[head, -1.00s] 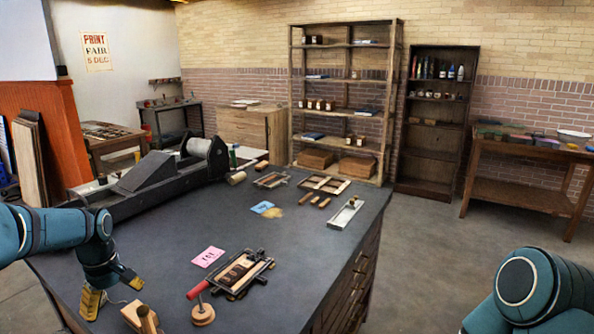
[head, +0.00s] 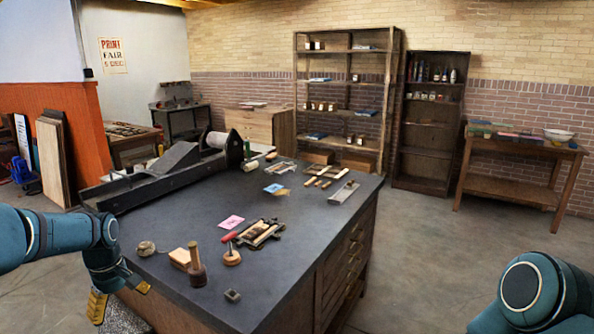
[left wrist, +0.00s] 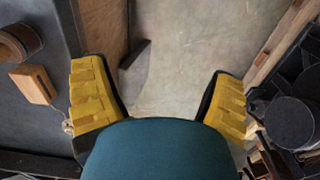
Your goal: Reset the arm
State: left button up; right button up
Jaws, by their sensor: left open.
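My left arm (head: 60,237) comes in from the left in the head view. Its left gripper (head: 120,297) has yellow fingers, points down and is beside the table's near left edge. In the left wrist view the left gripper (left wrist: 158,75) has its fingers wide apart, with bare floor between them and nothing held. My right arm (head: 530,290) shows only as a blue link at the lower right; its gripper is out of view.
The dark worktable (head: 190,225) holds a small hand press (head: 258,233), a wooden block (head: 180,258), a wooden-handled tool (head: 195,268) and a long cylinder press (head: 170,165). Floor (head: 430,250) to the right is clear. Shelves (head: 345,90) stand behind.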

pick_arm(q)
jog(key=w+d+f+m+h, duration=0.2)
jog(key=d+f+m, duration=0.2)
jog(key=d+f, duration=0.8)
jog(key=s+d+f+m+h, duration=0.1)
jog(key=s+d+f+m, duration=0.2)
jog(key=s+d+f, duration=0.4)
jog(key=s+d+f+m+t, duration=0.1)
jog(key=s+d+f+m, duration=0.2)
jog(key=s+d+f, duration=0.4)
jog(key=s+d, duration=0.4)
jog(key=d, duration=0.3)
jog(key=shift+s+d+h, duration=0.2)
jog(key=shift+s+h, duration=0.15)
jog(key=shift+h, duration=0.05)
